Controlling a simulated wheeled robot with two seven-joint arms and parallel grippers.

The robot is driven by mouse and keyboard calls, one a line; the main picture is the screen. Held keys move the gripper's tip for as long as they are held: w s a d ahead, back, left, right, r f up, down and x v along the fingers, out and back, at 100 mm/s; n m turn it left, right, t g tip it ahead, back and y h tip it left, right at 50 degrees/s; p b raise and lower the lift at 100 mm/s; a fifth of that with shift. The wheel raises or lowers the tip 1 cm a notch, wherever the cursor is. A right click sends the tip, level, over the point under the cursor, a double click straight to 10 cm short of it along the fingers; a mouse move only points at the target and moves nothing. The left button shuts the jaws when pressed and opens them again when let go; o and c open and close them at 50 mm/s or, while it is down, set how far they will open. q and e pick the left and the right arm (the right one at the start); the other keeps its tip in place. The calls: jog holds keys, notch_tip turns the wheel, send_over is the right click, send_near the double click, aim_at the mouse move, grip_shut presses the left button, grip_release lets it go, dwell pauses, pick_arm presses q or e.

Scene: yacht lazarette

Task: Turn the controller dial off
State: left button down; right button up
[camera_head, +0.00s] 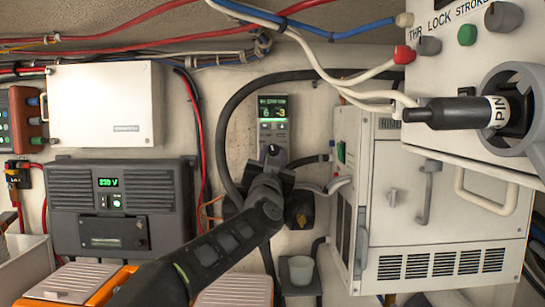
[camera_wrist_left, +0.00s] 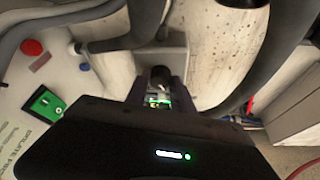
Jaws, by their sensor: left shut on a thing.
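The controller (camera_head: 274,128) is a narrow grey wall unit with a green-lit display, in the middle of the head view. Its dark dial (camera_head: 272,151) with a pale mark sits low on its face. My left gripper (camera_head: 271,166) reaches up to the dial from below and is shut on it. In the left wrist view the dial (camera_wrist_left: 160,75) shows as a dark round knob at the fingertips of my left gripper (camera_wrist_left: 160,88), with a green glow below it. The gripper partly hides the controller's lower part. My right gripper is not in view.
A grey unit with a green readout (camera_head: 120,205) is on the wall at left, below a white box (camera_head: 105,103). A white cabinet (camera_head: 425,205) stands close on the right, under a panel with a large ring (camera_head: 510,105). Hoses and cables run around the controller.

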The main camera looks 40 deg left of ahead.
pick_arm(q)
jog(key=shift+d+n, duration=0.1)
jog(key=shift+n, duration=0.4)
jog(key=n+g+y, duration=0.1)
jog(key=n, duration=0.2)
jog(key=n+g+y+p, duration=0.1)
jog(key=n, duration=0.2)
jog(key=shift+w+d+y, duration=0.15)
jog(key=shift+y, duration=0.25)
jog(key=shift+w+n+g+y+p, duration=0.15)
jog(key=shift+n+g+y, duration=0.25)
jog(key=shift+n, duration=0.65)
jog(key=shift+s+n+g+y+p, duration=0.1)
jog(key=shift+n+g+y, duration=0.35)
jog(key=shift+n, duration=0.65)
jog(key=shift+w+n+g+y+p, duration=0.2)
jog(key=shift+n+g, duration=0.35)
jog(key=shift+n, duration=0.5)
jog(key=shift+s, duration=0.2)
jog(key=c, duration=1.1)
grip_release()
jog(key=shift+d, duration=0.15)
